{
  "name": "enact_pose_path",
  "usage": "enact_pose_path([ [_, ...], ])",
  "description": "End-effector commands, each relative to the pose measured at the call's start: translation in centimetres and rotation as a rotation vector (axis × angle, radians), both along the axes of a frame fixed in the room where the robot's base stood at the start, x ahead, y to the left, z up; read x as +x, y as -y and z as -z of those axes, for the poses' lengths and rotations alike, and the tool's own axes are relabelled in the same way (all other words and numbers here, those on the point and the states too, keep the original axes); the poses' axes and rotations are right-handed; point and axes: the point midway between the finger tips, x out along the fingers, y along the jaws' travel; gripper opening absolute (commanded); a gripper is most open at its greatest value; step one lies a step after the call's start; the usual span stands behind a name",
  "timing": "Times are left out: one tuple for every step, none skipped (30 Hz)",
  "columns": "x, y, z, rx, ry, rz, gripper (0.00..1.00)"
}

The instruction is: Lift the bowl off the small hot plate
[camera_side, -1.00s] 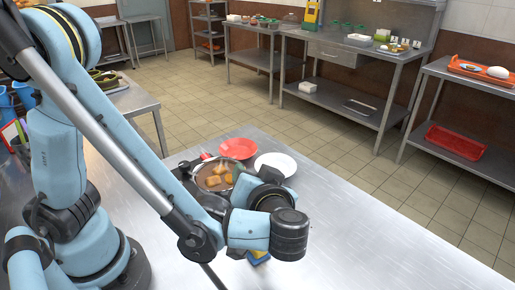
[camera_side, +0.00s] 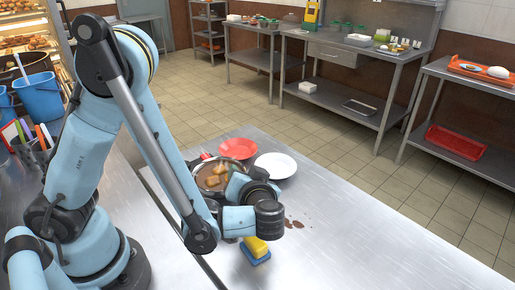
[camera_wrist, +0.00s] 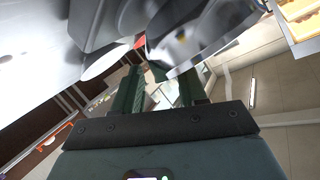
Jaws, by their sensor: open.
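In the side view a round metal vessel (camera_side: 207,186) holds brown liquid and several golden-brown chunks. It stands on the steel table, partly behind my wrist, and I cannot tell whether it is the bowl. No small hot plate can be made out. My gripper (camera_side: 233,184) is beside the vessel's right edge, largely hidden by my wrist. In the wrist view my gripper (camera_wrist: 160,85) has its two green fingers apart with nothing clearly between them. A shiny grey metal shape (camera_wrist: 205,35) fills the upper middle close to the fingertips; contact cannot be told.
A red plate (camera_side: 238,148) and a white plate (camera_side: 275,165) lie behind the vessel. A yellow-and-blue sponge (camera_side: 256,250) lies near the front, with a brown spill (camera_side: 294,223) to its right. The table's right side (camera_side: 380,250) is clear.

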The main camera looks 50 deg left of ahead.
Motion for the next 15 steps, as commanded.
enact_pose_path([
  [0.04,-0.07,0.04,0.0,0.0,0.0,0.42],
  [0.05,-0.07,0.03,0.0,0.001,0.001,0.42],
  [0.05,-0.05,0.02,0.0,0.001,0.001,0.42],
  [0.04,-0.05,0.02,0.0,0.001,0.001,0.42],
  [0.04,-0.05,0.02,0.0,0.001,0.001,0.42],
  [0.03,-0.04,0.01,0.0,0.001,0.001,0.42],
  [0.03,-0.04,0.01,0.0,0.001,0.001,0.37],
  [0.03,-0.04,0.01,0.0,0.001,0.001,0.32],
  [0.03,-0.03,0.01,-0.001,0.0,0.001,0.26],
  [0.03,-0.03,0.01,-0.001,0.0,0.001,0.22],
  [0.03,-0.03,0.01,-0.001,0.0,0.001,0.17],
  [0.03,-0.03,0.01,-0.001,0.0,0.001,0.11],
  [0.02,-0.02,0.01,-0.001,0.0,0.001,0.06],
  [0.02,-0.02,0.01,-0.001,0.0,0.001,0.02],
  [0.02,-0.02,0.01,-0.001,0.0,0.001,0.0],
])
